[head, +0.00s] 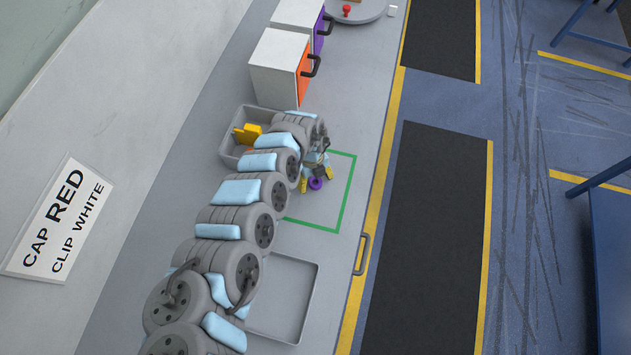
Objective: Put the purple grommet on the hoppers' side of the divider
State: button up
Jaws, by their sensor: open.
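The purple grommet (315,184), a small ring, is on the grey bench inside a green outlined square (342,197). My gripper (316,179) is above it and open, with its yellow fingertips on either side of the grommet. I cannot tell whether the fingers touch it. I cannot make out a divider or anything that is clearly a hopper; my arm hides part of the bench.
A grey bin (226,149) with yellow pieces (247,133) stands left of my gripper. White boxes with orange (303,76) and purple (320,33) fronts stand behind. An empty grey tray (288,300) lies in front. A sign (60,220) reads "CAP RED CLIP WHITE".

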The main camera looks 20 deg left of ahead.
jog(key=shift+f, duration=0.2)
jog(key=c, duration=1.1)
jog(key=shift+r, duration=0.1)
